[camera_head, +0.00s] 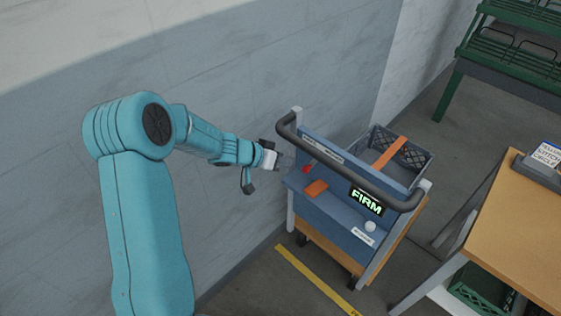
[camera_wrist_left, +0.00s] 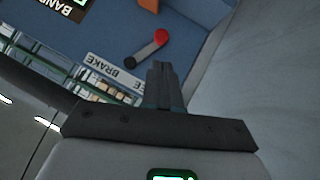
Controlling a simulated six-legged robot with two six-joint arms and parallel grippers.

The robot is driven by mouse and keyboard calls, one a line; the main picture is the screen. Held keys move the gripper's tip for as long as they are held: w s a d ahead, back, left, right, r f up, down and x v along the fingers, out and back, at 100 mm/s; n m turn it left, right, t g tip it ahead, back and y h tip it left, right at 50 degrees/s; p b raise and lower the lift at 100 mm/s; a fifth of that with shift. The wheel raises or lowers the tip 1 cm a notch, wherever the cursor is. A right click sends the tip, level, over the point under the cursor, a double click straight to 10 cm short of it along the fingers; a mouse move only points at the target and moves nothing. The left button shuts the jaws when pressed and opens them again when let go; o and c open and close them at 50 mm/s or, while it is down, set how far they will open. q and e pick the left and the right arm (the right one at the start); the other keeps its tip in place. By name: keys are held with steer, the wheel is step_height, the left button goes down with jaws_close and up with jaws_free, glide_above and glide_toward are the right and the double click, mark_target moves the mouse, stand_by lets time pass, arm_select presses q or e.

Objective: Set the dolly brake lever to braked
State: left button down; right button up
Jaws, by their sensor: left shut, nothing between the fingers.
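The dolly (camera_head: 330,222) is a blue-panelled cart with a dark push handle, standing by the wall. Its brake lever shows as a small red spot in the head view (camera_head: 307,169). In the wrist view the lever (camera_wrist_left: 148,48) is a grey arm with a red knob at its upper right end and a dark pivot at its lower left. A white label strip (camera_wrist_left: 115,78) beside it reads "BRAKE" and, partly hidden, what looks like "FREE". My left gripper (camera_wrist_left: 160,68) is shut and empty, its tips just short of the lever and apart from it. My right gripper is out of view.
The push handle (camera_head: 350,178) arches over the panel near my left gripper. A "FIRM" display (camera_head: 366,201), an orange piece (camera_head: 317,187) and a white knob (camera_head: 370,226) sit on the panel. A wooden table (camera_head: 520,225) stands right; the wall is close behind.

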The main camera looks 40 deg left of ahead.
mark_target(309, 165)
arm_select(q)
steer(key=b+x, duration=0.1)
steer(key=x, duration=0.5)
